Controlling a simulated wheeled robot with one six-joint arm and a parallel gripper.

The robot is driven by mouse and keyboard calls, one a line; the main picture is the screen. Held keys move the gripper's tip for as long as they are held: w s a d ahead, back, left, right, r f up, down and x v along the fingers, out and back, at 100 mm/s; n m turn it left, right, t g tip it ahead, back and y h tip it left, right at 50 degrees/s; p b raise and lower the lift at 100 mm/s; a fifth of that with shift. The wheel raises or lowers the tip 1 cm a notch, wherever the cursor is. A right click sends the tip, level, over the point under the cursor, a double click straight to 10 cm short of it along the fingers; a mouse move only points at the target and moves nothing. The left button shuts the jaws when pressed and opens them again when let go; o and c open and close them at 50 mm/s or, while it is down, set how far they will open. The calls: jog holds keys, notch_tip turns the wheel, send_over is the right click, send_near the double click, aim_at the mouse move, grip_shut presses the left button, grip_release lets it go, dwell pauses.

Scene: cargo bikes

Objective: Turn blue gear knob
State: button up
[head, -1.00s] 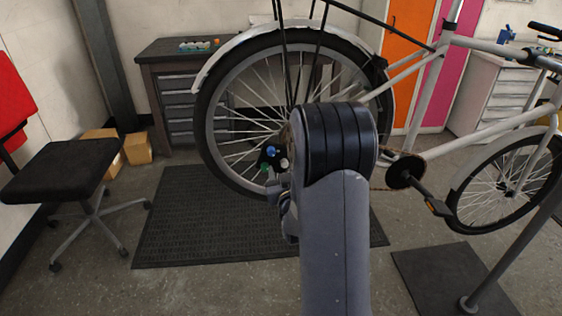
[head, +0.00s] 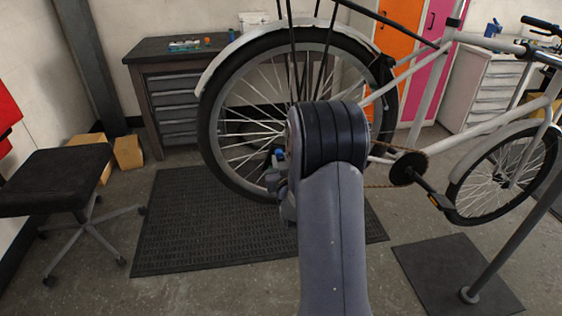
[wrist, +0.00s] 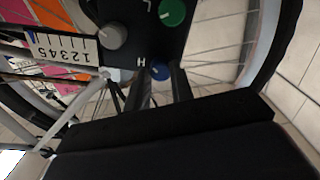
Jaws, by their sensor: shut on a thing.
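The blue gear knob (wrist: 161,71) is in the wrist view, on a dark panel (wrist: 145,45) near a white letter H. My gripper (wrist: 160,82) has its two dark fingers on either side of the knob and is shut on it. In the head view, a small patch of blue (head: 279,153) shows beside my wrist, in front of the rear wheel. My arm hides most of the panel and the fingers there.
A green knob (wrist: 172,12) and a grey knob (wrist: 114,36) sit close by on the panel. A white numbered scale (wrist: 62,48) is at its left. The bike's rear wheel (head: 222,120) is just behind. A black chair (head: 55,180) stands at the left.

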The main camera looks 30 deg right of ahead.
grip_shut()
jog(key=shift+f+b, duration=0.15)
jog(key=shift+b, duration=0.35)
jog(key=m+b, duration=0.2)
jog(key=shift+f+b, duration=0.1)
jog(key=shift+b, duration=0.25)
jog(key=m+b, duration=0.5)
jog(key=b, duration=0.1)
jog(key=m+b, duration=0.4)
jog(key=m, duration=0.3)
jog(key=m+b, duration=0.1)
jog(key=m, duration=0.1)
jog(key=m+b, duration=0.1)
jog(key=shift+r+m, duration=0.3)
